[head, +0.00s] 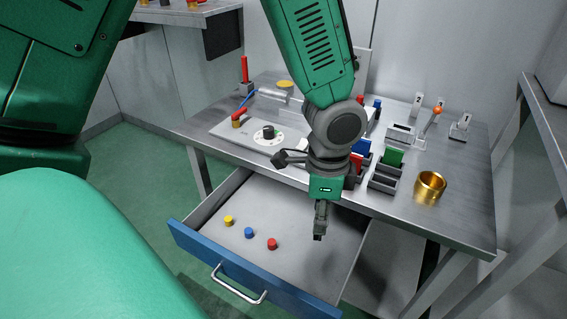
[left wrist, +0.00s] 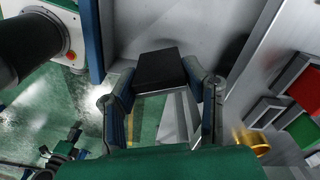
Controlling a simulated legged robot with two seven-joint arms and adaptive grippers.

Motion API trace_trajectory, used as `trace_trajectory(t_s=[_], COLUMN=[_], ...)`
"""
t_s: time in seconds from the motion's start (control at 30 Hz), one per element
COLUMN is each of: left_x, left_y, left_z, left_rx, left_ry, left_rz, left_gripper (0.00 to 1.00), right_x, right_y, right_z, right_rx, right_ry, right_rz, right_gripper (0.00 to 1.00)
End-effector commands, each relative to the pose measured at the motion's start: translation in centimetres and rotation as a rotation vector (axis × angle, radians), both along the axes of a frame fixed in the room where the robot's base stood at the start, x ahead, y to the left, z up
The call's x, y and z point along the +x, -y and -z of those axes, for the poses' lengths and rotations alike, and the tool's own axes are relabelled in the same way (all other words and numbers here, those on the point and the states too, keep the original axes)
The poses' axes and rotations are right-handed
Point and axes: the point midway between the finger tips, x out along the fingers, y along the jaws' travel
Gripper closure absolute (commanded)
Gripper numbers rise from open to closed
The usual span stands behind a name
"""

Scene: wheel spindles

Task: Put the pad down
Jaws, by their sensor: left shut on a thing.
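My left gripper (head: 319,232) points down over the right part of the open drawer (head: 212,205). In the left wrist view the gripper (left wrist: 162,92) is shut on a flat, black, squarish pad (left wrist: 159,68), which sits between its two fingertips. In the head view the pad is too small and too covered by the fingers to make out clearly. The pad appears apart from the drawer floor, though the exact gap cannot be told. My right gripper is not in view.
Yellow (head: 228,220), blue (head: 249,232) and red (head: 272,243) knobs stand in the drawer; its floor is otherwise bare. On the table (head: 465,205) are a brass ring (head: 430,186), a green block (head: 392,157) in a dark holder, and a light plate (head: 236,133) with a black knob.

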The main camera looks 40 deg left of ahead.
Motion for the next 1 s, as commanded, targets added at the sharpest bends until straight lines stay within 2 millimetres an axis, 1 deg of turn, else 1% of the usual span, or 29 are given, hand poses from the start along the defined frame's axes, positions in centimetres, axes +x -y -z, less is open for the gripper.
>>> trace_trajectory(t_s=[0.03, 0.1, 0.2, 0.3, 0.37, 0.47, 0.7, 0.87, 1.0], left_x=[0.0, 0.0, 0.0, 0.0, 0.0, 0.0, 0.0, 0.0, 0.0], left_y=[0.0, -0.1, -0.1, -0.1, -0.2, -0.2, -0.2, -0.2, -0.2], left_z=[1.7, 2.5, 3.2, 3.5, 3.7, 4.6, 9.1, 10.5, 12.5], left_rx=[-0.001, 0.001, 0.004, 0.007, 0.008, 0.009, 0.010, 0.008, 0.009], left_ry=[0.003, 0.007, 0.012, 0.017, 0.017, 0.016, 0.014, 0.017, 0.016], left_rz=[0.070, 0.168, 0.273, 0.341, 0.363, 0.380, 0.378, 0.378, 0.379], left_gripper=[0.91, 0.91, 0.91, 0.91, 0.91, 0.91, 0.91, 0.91, 0.91], right_x=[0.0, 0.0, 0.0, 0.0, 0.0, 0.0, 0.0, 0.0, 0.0], right_y=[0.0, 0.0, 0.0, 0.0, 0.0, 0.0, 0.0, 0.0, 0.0], right_z=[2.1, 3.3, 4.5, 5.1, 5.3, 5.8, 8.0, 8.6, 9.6], right_rx=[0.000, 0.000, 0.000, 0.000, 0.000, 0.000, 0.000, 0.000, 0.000], right_ry=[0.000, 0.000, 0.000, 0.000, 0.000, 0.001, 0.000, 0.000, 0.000], right_rz=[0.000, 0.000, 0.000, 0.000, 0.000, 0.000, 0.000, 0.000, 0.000], right_gripper=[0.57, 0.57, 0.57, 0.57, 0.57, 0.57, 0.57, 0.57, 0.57])
